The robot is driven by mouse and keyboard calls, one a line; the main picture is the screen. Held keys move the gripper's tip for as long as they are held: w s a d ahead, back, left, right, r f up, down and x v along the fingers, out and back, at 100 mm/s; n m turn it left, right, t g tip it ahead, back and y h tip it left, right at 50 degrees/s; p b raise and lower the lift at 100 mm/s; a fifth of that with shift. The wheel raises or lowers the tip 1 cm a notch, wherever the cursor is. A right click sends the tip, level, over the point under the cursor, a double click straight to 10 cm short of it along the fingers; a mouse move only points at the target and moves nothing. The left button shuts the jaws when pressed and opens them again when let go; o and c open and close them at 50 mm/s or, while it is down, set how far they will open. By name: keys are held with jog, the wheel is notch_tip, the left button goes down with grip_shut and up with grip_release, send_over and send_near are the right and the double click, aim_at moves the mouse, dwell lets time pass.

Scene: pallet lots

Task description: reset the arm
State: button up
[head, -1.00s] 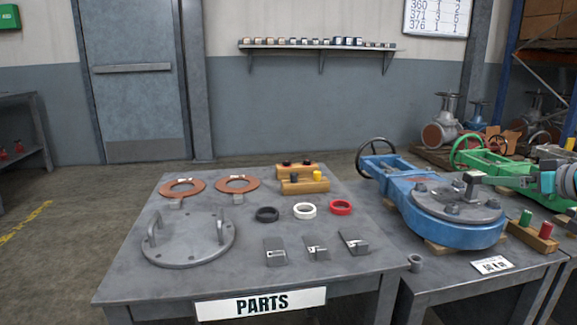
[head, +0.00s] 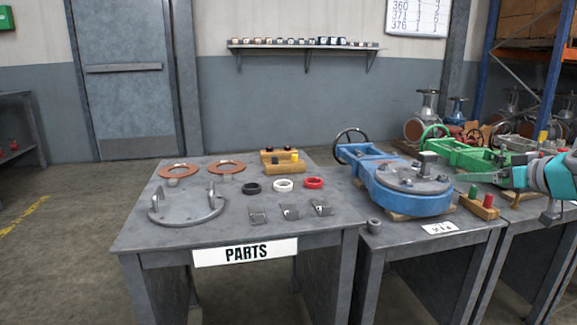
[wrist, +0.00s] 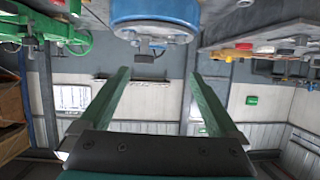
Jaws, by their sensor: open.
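My arm's teal end reaches in from the right edge in the head view. My gripper (wrist: 160,75) shows in the wrist view as two green fingers spread wide, with nothing between them. The wrist picture is upside down. The blue valve body (head: 412,203) with its grey round cover (head: 408,178) stands on the middle table, left of my arm in the head view; it also shows at the top of the wrist view (wrist: 155,18). The green valve (head: 478,156) is behind my gripper in the head view, partly hidden by the arm.
The parts table (head: 215,230) holds a grey flange cover (head: 186,208), copper rings, black, white and red rings, brackets and wooden blocks. A wooden block with green and red pegs (head: 480,206) sits beside the blue valve. Floor at left is clear.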

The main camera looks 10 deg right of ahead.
jog(key=s+a+f+n+g+y+p, duration=0.1)
jog(key=a+f+g, duration=0.1)
jog(key=a, duration=0.8)
jog(key=s+a+f+g+y, duration=0.1)
jog(key=a+f+g, duration=0.15)
jog(key=a, duration=0.75)
jog(key=s+a+f+n+g+y+p, duration=0.1)
jog(key=s+a+f+g+y, duration=0.15)
jog(key=a, duration=0.75)
jog(key=s+a+f+g+h+p, duration=0.1)
jog(key=s+a+f+g+h, duration=0.15)
jog(key=s+a+f, duration=0.4)
jog(key=s+a+f+g+h, duration=0.1)
jog(key=s+a+f+g, duration=0.25)
jog(key=s, duration=0.65)
jog(key=s+d+f+m+g+h, duration=0.2)
jog(key=s+f, duration=0.3)
jog(key=s, duration=0.7)
jog(key=shift+s+d+f+m+h+p, duration=0.15)
jog(key=shift+d+f+m+h+p, duration=0.2)
jog(key=shift+d+m, duration=0.3)
jog(key=shift+d, duration=0.1)
